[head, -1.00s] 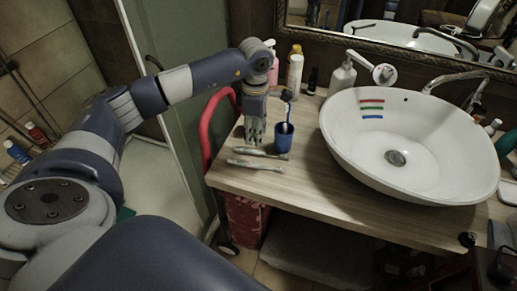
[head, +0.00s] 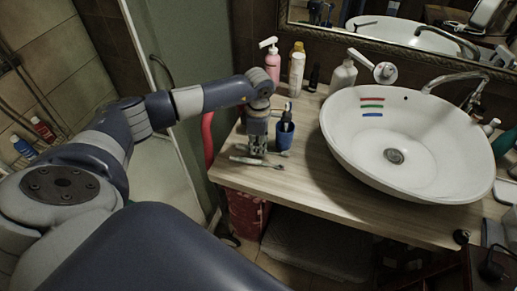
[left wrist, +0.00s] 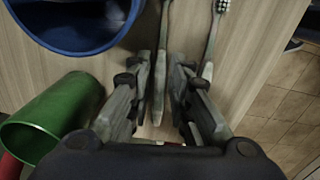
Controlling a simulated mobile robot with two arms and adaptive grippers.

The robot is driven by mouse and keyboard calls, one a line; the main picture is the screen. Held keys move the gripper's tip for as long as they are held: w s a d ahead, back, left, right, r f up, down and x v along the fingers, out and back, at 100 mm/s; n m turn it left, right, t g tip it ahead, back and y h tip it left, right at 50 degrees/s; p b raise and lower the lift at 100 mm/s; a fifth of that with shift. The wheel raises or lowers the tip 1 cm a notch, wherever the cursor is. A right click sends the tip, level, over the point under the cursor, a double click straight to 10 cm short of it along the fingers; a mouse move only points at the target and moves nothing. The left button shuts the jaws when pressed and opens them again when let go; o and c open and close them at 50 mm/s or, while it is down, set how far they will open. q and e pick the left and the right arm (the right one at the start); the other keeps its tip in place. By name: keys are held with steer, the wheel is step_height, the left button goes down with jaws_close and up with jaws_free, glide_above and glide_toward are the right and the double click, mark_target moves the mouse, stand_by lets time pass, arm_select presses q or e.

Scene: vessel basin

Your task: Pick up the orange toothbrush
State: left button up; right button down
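Two slim toothbrushes lie on the wooden counter under my left gripper (head: 258,149). In the left wrist view, one toothbrush (left wrist: 159,70) runs between the two apart fingers. A second toothbrush (left wrist: 216,28), with pale bristles, lies beside the right finger and is partly hidden by it. Both look greyish; I cannot tell which is orange. In the head view, one toothbrush (head: 250,162) shows in front of the fingertips. My left gripper is open, pointing down close to the counter; contact is unclear. My right gripper is not in view.
A blue cup (head: 285,136) stands just right of the gripper. The left wrist view shows a green cup (left wrist: 52,115) beside the fingers. Bottles, including a pink pump bottle (head: 271,60), stand behind. The white basin (head: 345,150) is on the right.

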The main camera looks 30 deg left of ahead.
arm_select(q)
jaws_close()
